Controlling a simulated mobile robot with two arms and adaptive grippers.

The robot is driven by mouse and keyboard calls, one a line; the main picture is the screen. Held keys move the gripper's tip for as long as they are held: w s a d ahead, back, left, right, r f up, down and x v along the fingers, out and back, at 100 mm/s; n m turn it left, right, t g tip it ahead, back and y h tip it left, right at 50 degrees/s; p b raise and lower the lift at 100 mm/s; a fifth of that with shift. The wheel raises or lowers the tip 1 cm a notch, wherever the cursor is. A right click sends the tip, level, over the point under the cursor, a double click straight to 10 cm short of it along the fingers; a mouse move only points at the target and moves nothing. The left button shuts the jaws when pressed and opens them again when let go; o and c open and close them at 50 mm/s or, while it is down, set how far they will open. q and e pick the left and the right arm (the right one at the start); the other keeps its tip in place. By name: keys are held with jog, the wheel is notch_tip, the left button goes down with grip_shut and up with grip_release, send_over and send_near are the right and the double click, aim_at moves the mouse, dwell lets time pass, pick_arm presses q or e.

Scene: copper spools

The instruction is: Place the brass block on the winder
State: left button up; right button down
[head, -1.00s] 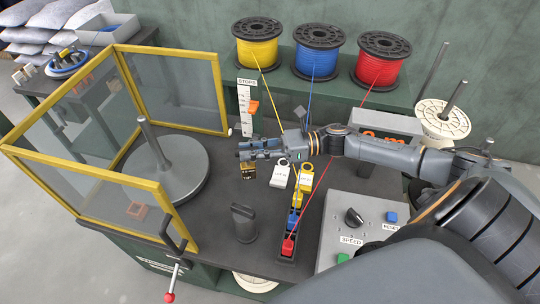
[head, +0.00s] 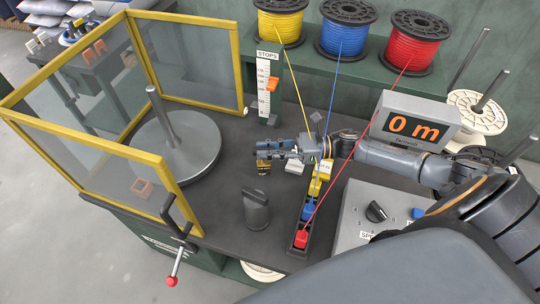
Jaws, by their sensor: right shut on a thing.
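The brass block (head: 263,168) is a small gold-brown piece in the fingers of my right gripper (head: 263,150), over the dark bench top of the winder. The gripper is shut on it, and I cannot tell whether the block touches the bench. The winder has a grey round turntable (head: 192,163) with an upright spindle (head: 164,118), left of the gripper. A small orange square frame (head: 142,187) shows through the front guard panel, left of the turntable's front edge. My left gripper is not in view.
A yellow-framed guard (head: 137,158) stands around the left and back of the turntable. A dark knob post (head: 255,209) stands in front of the gripper. A white tag (head: 294,166) and a wire-guide strip (head: 304,222) are right of the block. A stop scale (head: 265,85) stands behind.

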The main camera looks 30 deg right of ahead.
aim_at(268, 162)
notch_tip(268, 162, down, 4)
jog(key=shift+r, duration=0.1)
jog(key=shift+f, duration=0.25)
jog(key=c, duration=1.2)
grip_release()
jog(key=shift+r, duration=0.1)
jog(key=b+v, duration=0.2)
jog(key=v, duration=0.5)
jog(key=shift+s+d, duration=0.2)
